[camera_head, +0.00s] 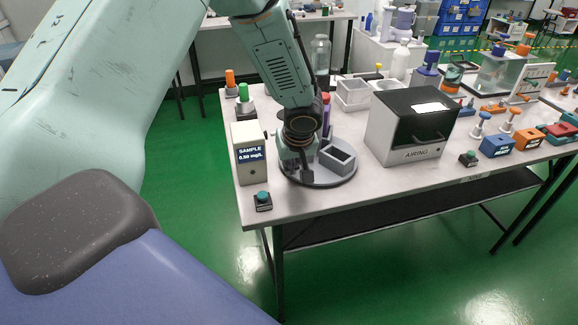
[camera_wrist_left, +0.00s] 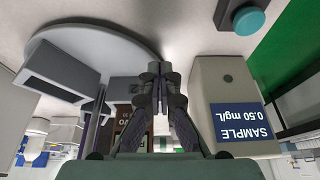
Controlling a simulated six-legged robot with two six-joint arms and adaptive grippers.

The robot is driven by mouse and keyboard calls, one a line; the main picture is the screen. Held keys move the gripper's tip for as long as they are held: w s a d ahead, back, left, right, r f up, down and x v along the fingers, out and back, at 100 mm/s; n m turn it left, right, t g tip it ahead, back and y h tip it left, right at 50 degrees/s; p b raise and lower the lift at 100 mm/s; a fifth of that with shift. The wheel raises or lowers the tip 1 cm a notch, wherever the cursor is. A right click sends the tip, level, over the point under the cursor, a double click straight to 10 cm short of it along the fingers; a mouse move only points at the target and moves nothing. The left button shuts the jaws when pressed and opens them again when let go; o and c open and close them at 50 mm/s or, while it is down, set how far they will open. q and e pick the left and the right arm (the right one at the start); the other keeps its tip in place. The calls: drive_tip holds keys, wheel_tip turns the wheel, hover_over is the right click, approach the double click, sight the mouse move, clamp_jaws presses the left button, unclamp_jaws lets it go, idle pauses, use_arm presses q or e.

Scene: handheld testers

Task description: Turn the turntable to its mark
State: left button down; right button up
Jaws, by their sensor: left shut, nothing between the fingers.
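The turntable (camera_head: 326,182) is a round grey disc near the left front of the white table; its rim also shows in the left wrist view (camera_wrist_left: 120,42). A grey box with a dark opening (camera_head: 338,157) stands on it. My left gripper (camera_head: 306,176) is shut and empty, pointing down over the disc's left part. In the wrist view its closed fingertips (camera_wrist_left: 159,72) are by the disc's edge, between the grey box and the sample meter. I cannot tell whether they touch the disc. The gripper and arm hide part of the turntable. I cannot make out the mark. My right gripper is not in view.
The white sample meter (camera_head: 250,155) stands close to the left of the turntable, with a teal button (camera_head: 263,197) in front. A dark-fronted airing cabinet (camera_head: 410,125) stands to the right. Bare tabletop (camera_head: 385,185) lies at the front right of the disc.

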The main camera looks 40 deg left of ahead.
use_arm(q)
drive_tip(key=shift+s+p+v, duration=0.3)
drive_tip(key=shift+p+v, duration=0.55)
drive_tip(key=shift+v, duration=4.45)
drive_tip(key=d+f+m+t+h, duration=0.2)
drive_tip(key=d+f+m+h, duration=0.1)
drive_tip(key=d+m, duration=0.4)
drive_tip(key=s+d+f+m+h, duration=0.2)
drive_tip(key=s+d+f, duration=0.25)
drive_tip(key=f, duration=0.25)
drive_tip(key=s+f+g, duration=0.1)
drive_tip(key=s+f, duration=0.3)
drive_tip(key=s, duration=0.5)
drive_tip(key=s+a+f+g+y, duration=0.1)
drive_tip(key=s+f+g, duration=0.1)
drive_tip(key=s+f, duration=0.3)
drive_tip(key=s+f+g, duration=0.1)
drive_tip(key=s+f, duration=0.4)
drive_tip(key=s, duration=0.8)
drive_tip(key=shift+a+f+m+g+y, duration=0.15)
drive_tip(key=shift+a+m+g+y, duration=0.15)
drive_tip(key=shift+y, duration=0.1)
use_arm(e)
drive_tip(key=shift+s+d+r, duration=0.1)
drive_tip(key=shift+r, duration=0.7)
